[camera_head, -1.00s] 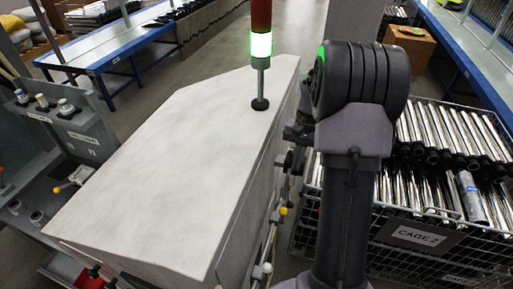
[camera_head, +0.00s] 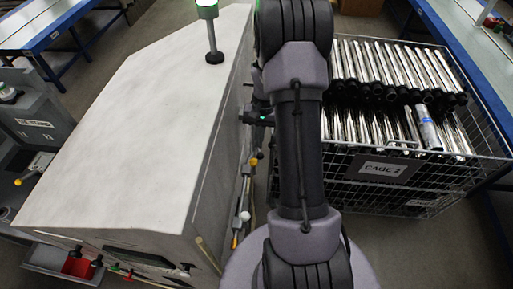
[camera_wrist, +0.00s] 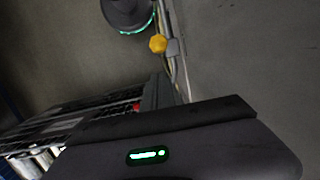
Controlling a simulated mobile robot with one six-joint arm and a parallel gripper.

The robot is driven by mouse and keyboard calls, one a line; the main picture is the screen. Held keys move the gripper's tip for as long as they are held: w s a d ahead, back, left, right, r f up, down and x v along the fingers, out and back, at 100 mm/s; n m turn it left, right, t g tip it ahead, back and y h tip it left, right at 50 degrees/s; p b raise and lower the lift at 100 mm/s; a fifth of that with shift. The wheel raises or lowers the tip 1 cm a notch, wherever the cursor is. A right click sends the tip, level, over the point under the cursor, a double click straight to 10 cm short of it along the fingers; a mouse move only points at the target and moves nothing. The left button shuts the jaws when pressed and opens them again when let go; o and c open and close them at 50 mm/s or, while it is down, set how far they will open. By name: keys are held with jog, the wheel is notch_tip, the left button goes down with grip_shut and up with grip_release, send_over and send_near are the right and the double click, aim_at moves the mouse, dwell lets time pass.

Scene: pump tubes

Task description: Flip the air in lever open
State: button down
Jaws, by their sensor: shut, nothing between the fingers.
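Small levers line the right side of the large grey machine (camera_head: 140,110). In the head view I see a yellow knob (camera_head: 254,162), a white knob (camera_head: 245,216) and an orange-yellow tip (camera_head: 235,241). A yellow knob (camera_wrist: 158,43) on a grey fitting also shows in the wrist view. I cannot tell which is the air in lever, nor read its position. My gripper (camera_head: 246,116) is shut and empty close to the machine's right side, above the yellow knob in the picture. My arm partly hides it. The wrist view shows no clear contact with the knob.
A wire cage (camera_head: 398,168) marked "CAGE 2", full of shiny tubes, stands to the right of my arm. A light pole (camera_head: 212,38) rises from the machine top. Blue tables stand at the back left (camera_head: 62,27) and right (camera_head: 452,62). A narrow floor gap separates machine and cage.

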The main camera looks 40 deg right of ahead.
jog(key=shift+s+a+f, duration=0.3)
jog(key=shift+s+a, duration=0.05)
jog(key=shift+a, duration=0.25)
jog(key=shift+s+a+f, duration=0.25)
jog(key=shift+s+a, duration=0.05)
jog(key=shift+a, duration=0.3)
jog(key=shift+s+a+f, duration=0.1)
jog(key=shift+s+a+t+h+b, duration=0.3)
jog(key=shift+a+t+b, duration=0.1)
jog(key=shift+b, duration=0.8)
